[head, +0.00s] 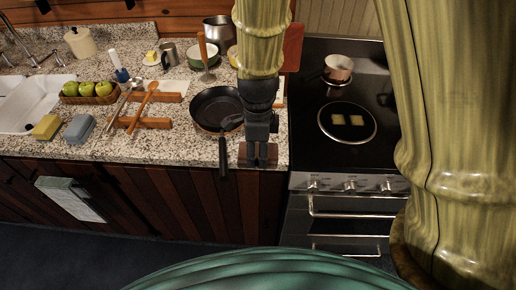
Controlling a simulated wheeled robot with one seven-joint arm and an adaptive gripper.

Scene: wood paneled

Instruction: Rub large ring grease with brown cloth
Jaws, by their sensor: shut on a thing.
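The black stovetop (319,80) is at the right. Its large ring (375,130) is a pale circle near the front. Two pale yellowish grease patches (339,119) lie inside the ring. My gripper (261,161) points down at the counter's front edge, left of the stove and apart from the ring. It is shut on the brown cloth (244,154), which shows as small dark brown parts on both sides of the fingers. The rest of the cloth is hidden behind the fingers.
A copper-coloured pot (338,67) stands on the back of the stovetop. A black frying pan (214,105) lies left of my gripper, its handle over the counter edge. Wooden rests (143,122) with utensils, sponges (79,129), an apple basket (90,99) and a sink (38,103) are further left.

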